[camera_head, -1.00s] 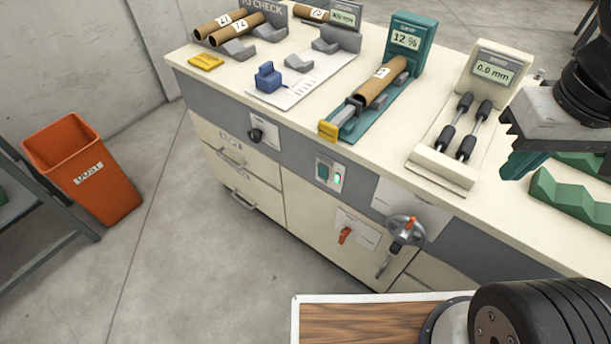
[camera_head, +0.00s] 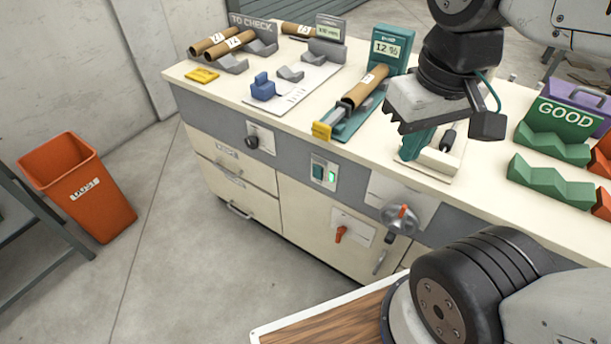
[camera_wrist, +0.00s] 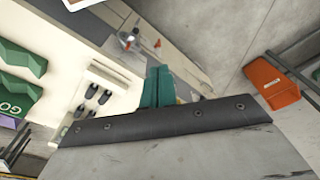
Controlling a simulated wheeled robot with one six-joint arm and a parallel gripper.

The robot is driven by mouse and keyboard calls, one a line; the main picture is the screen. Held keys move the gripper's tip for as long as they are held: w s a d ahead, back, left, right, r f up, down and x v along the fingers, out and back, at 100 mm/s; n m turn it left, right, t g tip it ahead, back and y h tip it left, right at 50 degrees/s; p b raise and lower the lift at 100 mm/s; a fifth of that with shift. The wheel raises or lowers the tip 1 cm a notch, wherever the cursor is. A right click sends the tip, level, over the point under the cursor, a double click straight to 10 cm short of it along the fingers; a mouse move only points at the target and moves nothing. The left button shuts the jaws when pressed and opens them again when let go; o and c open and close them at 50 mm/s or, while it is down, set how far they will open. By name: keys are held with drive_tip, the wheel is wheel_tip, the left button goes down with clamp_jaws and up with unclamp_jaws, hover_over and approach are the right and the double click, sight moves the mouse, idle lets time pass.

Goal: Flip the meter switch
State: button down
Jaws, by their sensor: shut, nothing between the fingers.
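My gripper (camera_head: 411,150) is shut and empty above the bench top, right of the meter and in front of the roller gauge. Its teal fingers (camera_wrist: 158,86) point downward and also show in the wrist view. It is apart from the switch plate, up and to its right.
A black knob (camera_head: 252,142), a red lever (camera_head: 340,234) and a crank (camera_head: 400,218) stick out of the bench front. Green racks (camera_head: 548,182) stand on the right of the top. An orange dust bin (camera_head: 85,190) is on the floor at left; the floor between is clear.

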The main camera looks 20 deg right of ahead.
drive_tip(key=w+a+f+n+g+h, duration=0.1)
drive_tip(key=w+f+n+g+h, duration=0.1)
drive_tip(key=w+f+n+h, duration=1.15)
drive_tip(key=w+a+f+n+t+y, duration=0.1)
drive_tip(key=w+a+f+n+t, duration=0.3)
drive_tip(key=f, duration=0.5)
drive_tip(key=w+a+f+n+t+y, duration=0.2)
drive_tip(key=w+a+f+n+t, duration=0.2)
drive_tip(key=a+f+n, duration=0.3)
wheel_tip(320, 180, down, 3)
drive_tip(key=shift+w+a+r+n, duration=0.1)
drive_tip(key=shift+w+a+n, duration=0.3)
drive_tip(key=shift+a, duration=0.6)
drive_tip(key=shift+w+d, duration=0.1)
